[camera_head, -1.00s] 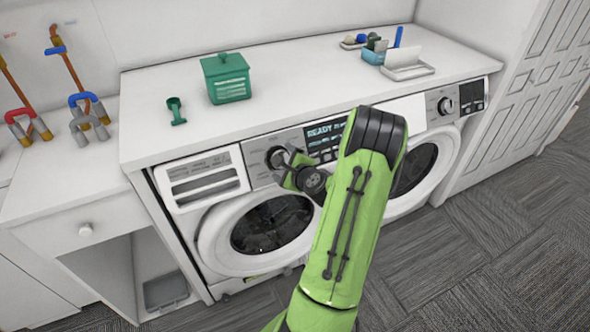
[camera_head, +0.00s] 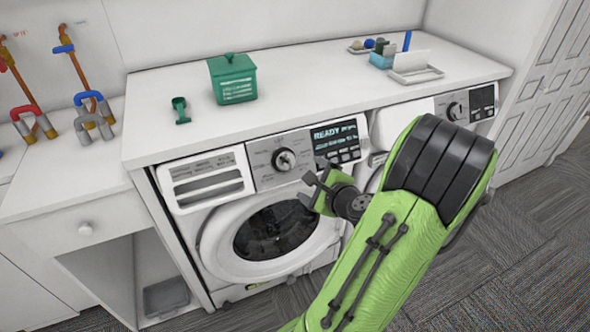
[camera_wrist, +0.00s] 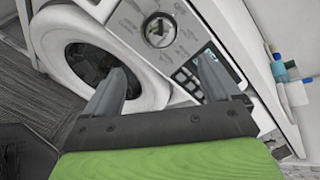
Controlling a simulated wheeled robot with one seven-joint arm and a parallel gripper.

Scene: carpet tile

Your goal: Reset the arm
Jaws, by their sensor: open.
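My green arm reaches in from the bottom of the head view and bends in front of the washers. My gripper (camera_head: 312,188) is open and empty, in front of the left washing machine (camera_head: 215,240), below and right of its dial (camera_head: 284,159). The lit display beside the dial reads "READY". In the wrist view my two fingers (camera_wrist: 160,85) are spread apart with nothing between them. The dial (camera_wrist: 159,30) shows beyond them, apart from the fingers.
The white counter (camera_head: 310,85) above holds a green lidded box (camera_head: 232,79), a green scoop (camera_head: 180,110), a blue container (camera_head: 381,60) and a white tray (camera_head: 416,75). A second washer stands partly behind my arm. Pipes and valves (camera_head: 92,115) are at left.

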